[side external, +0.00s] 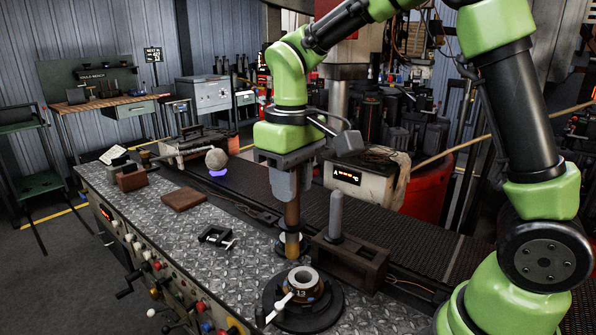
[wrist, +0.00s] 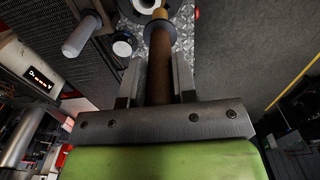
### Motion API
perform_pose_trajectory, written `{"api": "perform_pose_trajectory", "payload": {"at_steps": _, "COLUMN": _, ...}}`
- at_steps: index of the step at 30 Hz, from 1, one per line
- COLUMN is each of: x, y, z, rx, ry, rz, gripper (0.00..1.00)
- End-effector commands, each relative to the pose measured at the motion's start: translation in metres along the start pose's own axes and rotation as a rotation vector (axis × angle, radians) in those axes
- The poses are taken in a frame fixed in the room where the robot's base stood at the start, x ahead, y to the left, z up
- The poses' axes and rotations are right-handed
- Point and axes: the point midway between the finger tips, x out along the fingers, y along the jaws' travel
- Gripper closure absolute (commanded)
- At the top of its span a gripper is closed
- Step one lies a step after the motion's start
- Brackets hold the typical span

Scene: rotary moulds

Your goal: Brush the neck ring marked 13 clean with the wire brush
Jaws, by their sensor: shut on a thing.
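The neck ring marked 13 (side external: 303,281) sits on a round dark base (side external: 325,315) at the near end of the metal bench, with a pale lever in front. My gripper (side external: 291,193) points down and is shut on the brown handle of the wire brush (side external: 292,215). The brush hangs upright, with a dark collar and a brass-coloured end below it. In the side view this end shows just above and behind the ring, apart in the picture. In the wrist view the brush handle (wrist: 160,65) runs between the jaws, and a pale ring (wrist: 149,4) is partly cut off beyond its tip.
A dark block (side external: 349,262) with an upright grey peg (side external: 336,214) stands right of the brush. A black clamp (side external: 216,237) and a brown slab (side external: 183,199) lie on the bench (side external: 150,215). A dark conveyor (side external: 260,190) runs behind. The plate between clamp and slab is clear.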

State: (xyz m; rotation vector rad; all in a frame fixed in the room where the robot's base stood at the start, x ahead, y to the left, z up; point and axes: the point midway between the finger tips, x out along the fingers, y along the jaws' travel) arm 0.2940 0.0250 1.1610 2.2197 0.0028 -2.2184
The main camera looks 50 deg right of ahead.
Motion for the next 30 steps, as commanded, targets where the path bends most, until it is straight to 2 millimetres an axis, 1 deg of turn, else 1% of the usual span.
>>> {"api": "perform_pose_trajectory", "payload": {"at_steps": 17, "x": 0.053, "y": 0.0, "z": 0.001, "rx": 0.002, "ry": -0.004, "rz": 0.0, "gripper": 0.98}}
{"api": "perform_pose_trajectory", "payload": {"at_steps": 19, "x": 0.068, "y": 0.0, "z": 0.001, "rx": 0.004, "ry": -0.008, "rz": 0.0, "gripper": 0.98}}
{"api": "perform_pose_trajectory", "payload": {"at_steps": 20, "x": 0.065, "y": 0.0, "z": 0.003, "rx": 0.003, "ry": -0.002, "rz": 0.0, "gripper": 1.0}}
{"api": "perform_pose_trajectory", "payload": {"at_steps": 25, "x": 0.066, "y": 0.0, "z": 0.018, "rx": 0.003, "ry": -0.001, "rz": 0.0, "gripper": 1.0}}
{"api": "perform_pose_trajectory", "payload": {"at_steps": 27, "x": 0.066, "y": 0.0, "z": 0.008, "rx": 0.003, "ry": 0.0, "rz": 0.0, "gripper": 1.0}}
{"api": "perform_pose_trajectory", "payload": {"at_steps": 30, "x": 0.066, "y": 0.0, "z": -0.001, "rx": 0.003, "ry": 0.0, "rz": 0.0, "gripper": 1.0}}
